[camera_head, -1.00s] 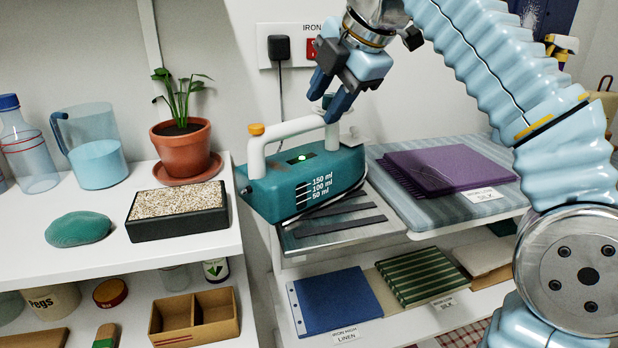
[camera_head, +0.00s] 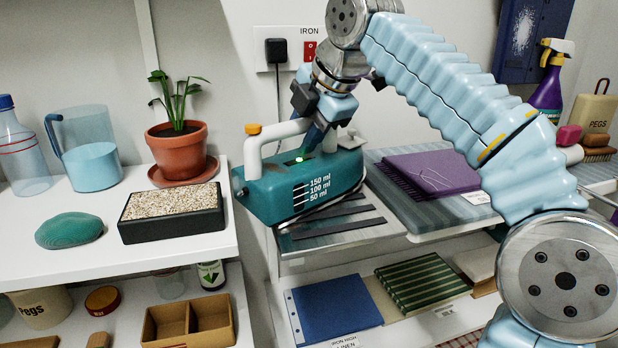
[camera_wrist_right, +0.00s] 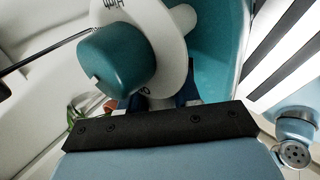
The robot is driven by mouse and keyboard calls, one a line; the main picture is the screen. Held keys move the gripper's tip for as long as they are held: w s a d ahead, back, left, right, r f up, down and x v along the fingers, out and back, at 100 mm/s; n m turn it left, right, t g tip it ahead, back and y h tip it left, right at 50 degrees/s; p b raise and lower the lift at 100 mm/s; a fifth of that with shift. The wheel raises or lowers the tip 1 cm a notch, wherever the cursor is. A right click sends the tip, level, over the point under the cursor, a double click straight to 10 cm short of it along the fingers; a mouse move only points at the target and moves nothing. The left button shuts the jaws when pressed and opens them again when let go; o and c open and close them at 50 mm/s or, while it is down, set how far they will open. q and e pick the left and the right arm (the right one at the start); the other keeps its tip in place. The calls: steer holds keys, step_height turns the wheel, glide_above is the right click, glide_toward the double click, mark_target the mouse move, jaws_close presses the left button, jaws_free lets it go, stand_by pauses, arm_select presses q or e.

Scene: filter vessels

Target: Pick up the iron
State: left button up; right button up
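The iron (camera_head: 300,187) is teal with a pale handle (camera_head: 283,130), an orange button, a lit green lamp and a millilitre scale. It sits on the metal rest (camera_head: 335,228) with dark strips. My right gripper (camera_head: 316,132) is down at the right part of the handle, pointing downward. One dark blue finger shows in front of the handle; the other is mostly hidden. In the right wrist view, the iron's teal knob (camera_wrist_right: 115,62) on a white dial is close, and the fingers show on both sides of a pale part. Whether they press on it cannot be told. My left gripper is out of view.
A purple folded cloth (camera_head: 432,172) lies on the ironing board to the right. A plant pot (camera_head: 178,150), a tray of grains (camera_head: 172,228) and a jug (camera_head: 95,165) stand on the left shelf. A black plug (camera_head: 277,50) is in the wall behind the iron.

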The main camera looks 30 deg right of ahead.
jaws_close()
stand_by(0.6)
stand_by(0.4)
steer(key=shift+r, duration=0.15)
